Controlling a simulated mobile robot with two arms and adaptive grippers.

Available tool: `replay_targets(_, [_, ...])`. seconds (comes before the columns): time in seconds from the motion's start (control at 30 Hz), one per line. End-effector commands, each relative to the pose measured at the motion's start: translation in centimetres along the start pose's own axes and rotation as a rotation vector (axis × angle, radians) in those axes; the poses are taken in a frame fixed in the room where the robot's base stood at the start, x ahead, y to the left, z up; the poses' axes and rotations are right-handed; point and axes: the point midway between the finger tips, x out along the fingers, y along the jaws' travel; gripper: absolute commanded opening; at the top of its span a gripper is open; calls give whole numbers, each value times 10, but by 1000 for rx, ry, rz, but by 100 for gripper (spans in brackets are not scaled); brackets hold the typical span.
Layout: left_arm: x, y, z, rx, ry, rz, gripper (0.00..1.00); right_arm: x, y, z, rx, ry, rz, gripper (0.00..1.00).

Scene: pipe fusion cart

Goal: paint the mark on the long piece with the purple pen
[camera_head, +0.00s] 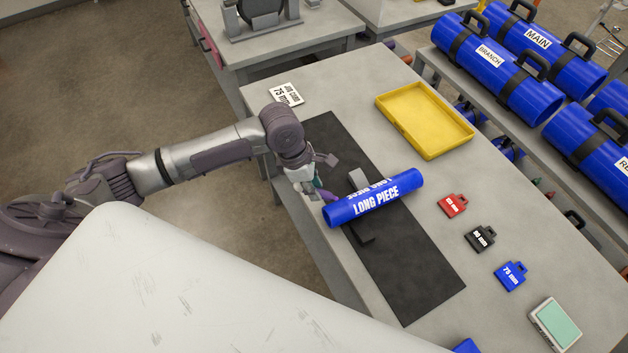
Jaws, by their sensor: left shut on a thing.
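The long piece (385,198) is a blue pipe lettered "LONG PIECE". It lies at a slant across the black mat (405,265), over dark blocks that show beside it. My left gripper (312,187) is at the pipe's left end, shut on the purple pen (327,195). Only a small purple part of the pen shows, close to the pipe's end. I cannot tell whether it touches the pipe. The mark on the pipe cannot be made out. My right gripper is not in view.
A yellow tray (424,154) stands empty behind the pipe. Red (453,206), black (480,238) and blue (511,276) tags lie at the right, near a green-topped box (556,325). A job card (286,94) lies at the back left. Large blue pipes (498,78) fill a rack beyond.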

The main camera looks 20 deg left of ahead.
Motion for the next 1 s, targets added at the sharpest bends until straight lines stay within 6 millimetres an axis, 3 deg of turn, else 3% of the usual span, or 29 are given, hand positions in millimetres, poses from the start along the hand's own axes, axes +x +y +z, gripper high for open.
replay_targets(0.5, [35, 0, -10, -1, -1, 0, 4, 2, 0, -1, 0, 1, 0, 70])
replay_targets(1.0, [39, 0, -12, 0, -1, 0, 4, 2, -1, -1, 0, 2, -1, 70])
